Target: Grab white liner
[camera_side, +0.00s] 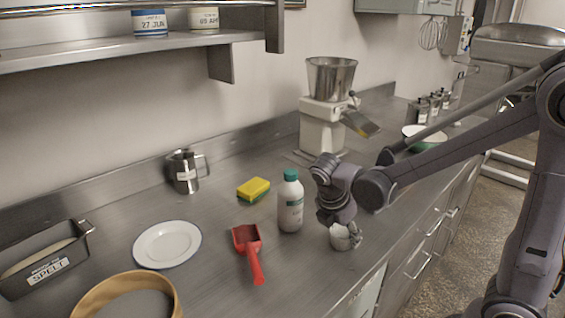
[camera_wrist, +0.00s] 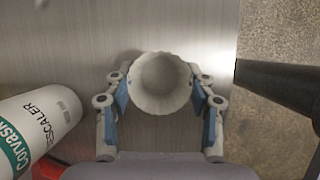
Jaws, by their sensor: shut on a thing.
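The white liner (camera_wrist: 160,84) is a round, fluted paper cup, seen from above in the wrist view with its open mouth towards the camera. My gripper (camera_wrist: 160,95) has its two blue-padded fingers on either side of it, shut on it. In the side view the liner (camera_side: 341,238) is at the counter's front part, below my gripper (camera_side: 345,232), partly hidden by the fingers. I cannot tell whether its base touches the counter.
A white descaler bottle with a green cap (camera_side: 290,202) stands just left of my gripper. A red scoop (camera_side: 247,245), a yellow sponge (camera_side: 254,189), a plate (camera_side: 167,244) and a steel jug (camera_side: 185,172) lie farther left. The counter's front edge is close on the right.

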